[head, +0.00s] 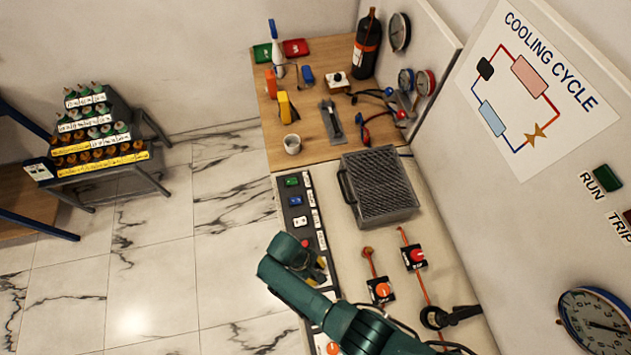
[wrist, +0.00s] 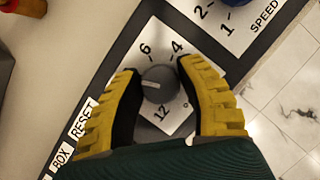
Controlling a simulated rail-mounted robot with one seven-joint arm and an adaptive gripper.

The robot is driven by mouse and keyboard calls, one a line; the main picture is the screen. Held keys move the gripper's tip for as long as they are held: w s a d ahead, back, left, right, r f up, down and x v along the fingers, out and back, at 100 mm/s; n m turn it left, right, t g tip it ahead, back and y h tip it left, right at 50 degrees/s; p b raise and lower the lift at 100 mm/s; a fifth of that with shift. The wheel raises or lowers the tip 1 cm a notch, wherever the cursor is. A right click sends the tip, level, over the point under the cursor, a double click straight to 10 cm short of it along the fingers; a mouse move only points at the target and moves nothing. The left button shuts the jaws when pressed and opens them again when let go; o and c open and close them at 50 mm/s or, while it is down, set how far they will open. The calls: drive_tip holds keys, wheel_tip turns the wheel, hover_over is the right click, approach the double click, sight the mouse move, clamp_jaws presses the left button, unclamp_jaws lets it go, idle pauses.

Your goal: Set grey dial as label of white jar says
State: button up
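The grey dial (wrist: 159,80) is a round knob on a white plate in the wrist view, with a pale mark on its left half. The plate shows 6 above left, 4 above right and 12 below. My gripper (wrist: 159,70) is open, with one yellow finger on each side of the dial and visible gaps to it. In the head view my gripper (head: 317,268) is over the dark control strip and hides the dial. A small white cup-like vessel (head: 292,144) stands on the wooden bench; I cannot tell whether it is the white jar. No readable label shows on it.
A stepped rack (head: 100,135) of labelled bottles stands at far left, its writing too small to read. A grey finned box (head: 380,187) stands behind my gripper. Orange-red knobs (head: 382,290) are to its right. In the wrist view a SPEED plate (wrist: 235,20) is close by.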

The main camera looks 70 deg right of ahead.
drive_tip(key=o, duration=0.4)
drive_tip(key=shift+s, duration=0.1)
drive_tip(key=v, duration=1.2)
